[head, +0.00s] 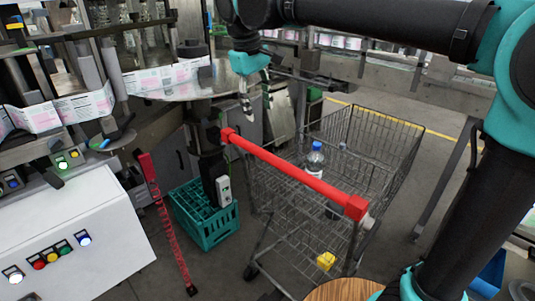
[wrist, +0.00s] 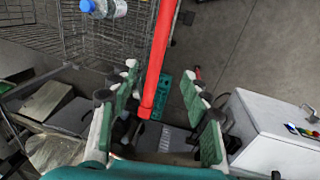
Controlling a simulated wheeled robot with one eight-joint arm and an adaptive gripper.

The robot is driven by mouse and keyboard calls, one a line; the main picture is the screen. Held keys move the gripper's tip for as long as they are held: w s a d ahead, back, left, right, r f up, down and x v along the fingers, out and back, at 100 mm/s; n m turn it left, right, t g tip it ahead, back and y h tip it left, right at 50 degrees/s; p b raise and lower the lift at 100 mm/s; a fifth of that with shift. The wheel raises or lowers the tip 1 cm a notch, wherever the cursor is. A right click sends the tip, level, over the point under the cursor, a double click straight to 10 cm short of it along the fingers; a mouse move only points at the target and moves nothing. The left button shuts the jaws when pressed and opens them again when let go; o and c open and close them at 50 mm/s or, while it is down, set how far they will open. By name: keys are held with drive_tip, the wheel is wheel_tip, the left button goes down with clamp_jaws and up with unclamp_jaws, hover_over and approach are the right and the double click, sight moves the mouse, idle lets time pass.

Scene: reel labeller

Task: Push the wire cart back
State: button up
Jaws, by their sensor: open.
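The wire cart (head: 385,135) stands on the floor in the middle of the head view, with a red handle bar (head: 290,168) along its near side. A bottle (head: 315,160) with a blue cap and a yellow block (head: 326,261) show in it. My gripper (head: 246,104) hangs near the handle's left end, seemingly above it. In the wrist view the fingers (wrist: 162,88) are spread and empty. The red bar (wrist: 161,60) runs down the picture, its end between them. The depth gap between bar and fingers is unclear.
A teal crate (head: 203,228) and a red post (head: 166,220) stand left of the cart. A white control cabinet (head: 95,225) with coloured buttons is at the lower left. Labelling machinery lines the left and back. Floor (head: 425,115) is open right of the cart.

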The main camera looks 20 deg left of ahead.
sight(267, 154)
drive_tip(key=w+f, duration=0.1)
drive_tip(key=f, duration=0.4)
drive_tip(key=w+d+f, duration=0.1)
drive_tip(key=f, duration=0.5)
drive_tip(key=w+f, duration=0.1)
drive_tip(key=f, duration=0.4)
drive_tip(key=shift+d+f, duration=0.3)
drive_tip(key=shift+f, duration=0.1)
drive_tip(key=shift+c, duration=0.4)
clamp_jaws()
